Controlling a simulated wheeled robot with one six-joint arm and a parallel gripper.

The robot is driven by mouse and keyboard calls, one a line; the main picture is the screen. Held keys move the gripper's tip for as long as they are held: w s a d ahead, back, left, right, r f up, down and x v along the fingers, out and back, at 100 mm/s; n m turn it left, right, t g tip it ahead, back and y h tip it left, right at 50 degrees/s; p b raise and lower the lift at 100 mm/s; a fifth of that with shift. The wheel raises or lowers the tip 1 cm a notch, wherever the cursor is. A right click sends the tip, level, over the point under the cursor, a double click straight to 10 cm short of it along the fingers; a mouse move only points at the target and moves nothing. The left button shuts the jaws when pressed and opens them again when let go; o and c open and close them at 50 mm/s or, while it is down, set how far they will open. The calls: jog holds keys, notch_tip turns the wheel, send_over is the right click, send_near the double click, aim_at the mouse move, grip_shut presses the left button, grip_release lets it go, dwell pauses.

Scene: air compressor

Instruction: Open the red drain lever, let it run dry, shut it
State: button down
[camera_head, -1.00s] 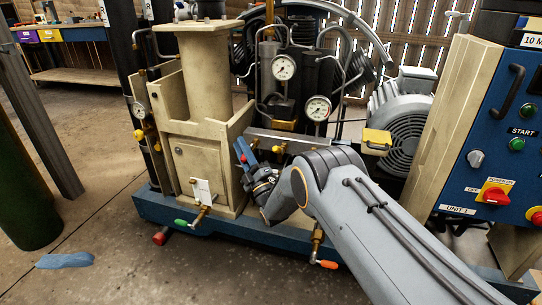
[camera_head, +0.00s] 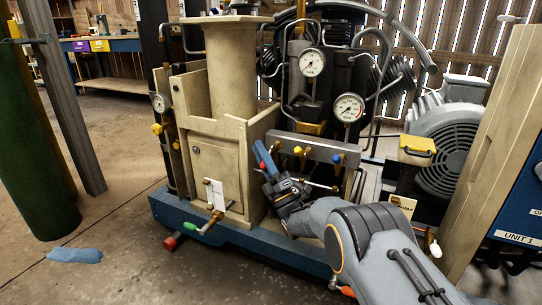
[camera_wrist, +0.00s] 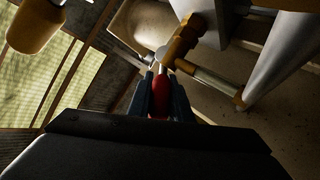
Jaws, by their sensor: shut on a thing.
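My gripper (camera_head: 265,158) is in front of the beige tower, just left of the metal bar with yellow and blue knobs. Its blue fingers point up and to the left. In the wrist view my gripper (camera_wrist: 161,96) is shut on a red lever grip (camera_wrist: 161,92). A thin metal stem runs from the grip toward a brass fitting (camera_wrist: 184,42). I cannot tell from these views whether anything flows from the drain.
A green-handled lever (camera_head: 207,228) and a white tag (camera_head: 216,194) are low on the tower's front. A red-ended part (camera_head: 170,243) juts from the blue base. Gauges (camera_head: 349,107) and a motor (camera_head: 447,140) stand behind. A blue cloth-like patch (camera_head: 75,255) lies on open floor.

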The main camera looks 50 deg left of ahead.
jog(key=shift+s, duration=0.15)
jog(key=c, duration=1.9)
grip_release()
jog(key=shift+a, duration=0.1)
jog(key=p+v, duration=0.2)
jog(key=v, duration=0.6)
